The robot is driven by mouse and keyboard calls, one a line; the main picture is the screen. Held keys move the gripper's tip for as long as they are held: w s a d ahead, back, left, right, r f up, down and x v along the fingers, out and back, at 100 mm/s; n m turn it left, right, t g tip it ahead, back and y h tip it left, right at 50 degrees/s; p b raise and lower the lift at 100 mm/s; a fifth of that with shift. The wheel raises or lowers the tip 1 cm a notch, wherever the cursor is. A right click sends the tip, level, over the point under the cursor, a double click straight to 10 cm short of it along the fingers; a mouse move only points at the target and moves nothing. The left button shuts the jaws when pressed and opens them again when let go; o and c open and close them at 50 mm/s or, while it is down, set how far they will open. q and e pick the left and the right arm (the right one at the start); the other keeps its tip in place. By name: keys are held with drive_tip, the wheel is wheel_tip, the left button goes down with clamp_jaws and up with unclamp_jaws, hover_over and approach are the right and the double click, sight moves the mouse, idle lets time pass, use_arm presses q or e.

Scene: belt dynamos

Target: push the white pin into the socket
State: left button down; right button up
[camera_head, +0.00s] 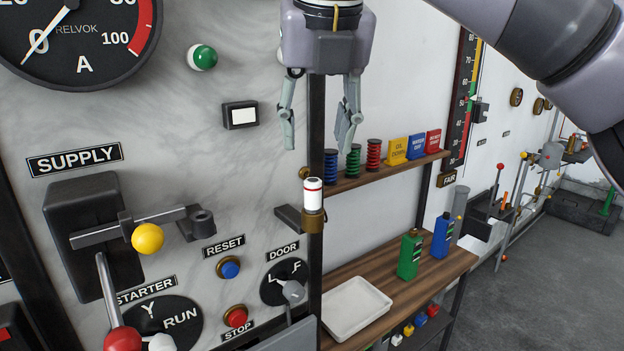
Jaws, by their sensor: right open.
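The white pin (313,196) has a red band and stands upright in a brass holder (313,224) beside a dark bracket (289,219) on the panel post. How deep it sits is hidden. My right gripper (317,143) hangs above the pin, pointing down. Its two fingers are spread, with nothing between them, and they are apart from the pin. My left gripper is not in view.
Left of the pin, the marble panel carries the yellow-knobbed supply switch (148,238), a red-knobbed lever (122,340) and buttons. Behind, a wooden shelf (350,182) holds coils and colored cards. A bench below holds a white tray (357,309) and bottles.

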sight(313, 181)
drive_tip(key=x, duration=0.3)
drive_tip(key=p+x, duration=0.1)
drive_tip(key=x, duration=0.1)
drive_tip(key=shift+w+d+f, duration=0.15)
drive_tip(key=shift+w+f, duration=0.05)
drive_tip(key=shift+w, duration=0.35)
wheel_tip(313, 181, down, 2)
drive_tip(key=shift+w+f+p, duration=0.1)
drive_tip(key=shift+p, duration=0.55)
drive_tip(key=shift+p+x, duration=0.3)
drive_tip(key=shift+x, duration=0.7)
drive_tip(key=shift+w+a+f, duration=0.2)
drive_tip(key=shift+w+f, duration=0.1)
drive_tip(key=shift+f, duration=0.05)
drive_tip(key=shift+s, duration=0.1)
drive_tip(key=shift+c, duration=2.2)
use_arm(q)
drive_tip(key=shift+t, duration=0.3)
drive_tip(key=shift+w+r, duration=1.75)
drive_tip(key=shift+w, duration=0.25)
use_arm(e)
clamp_jaws()
drive_tip(key=shift+r, duration=0.1)
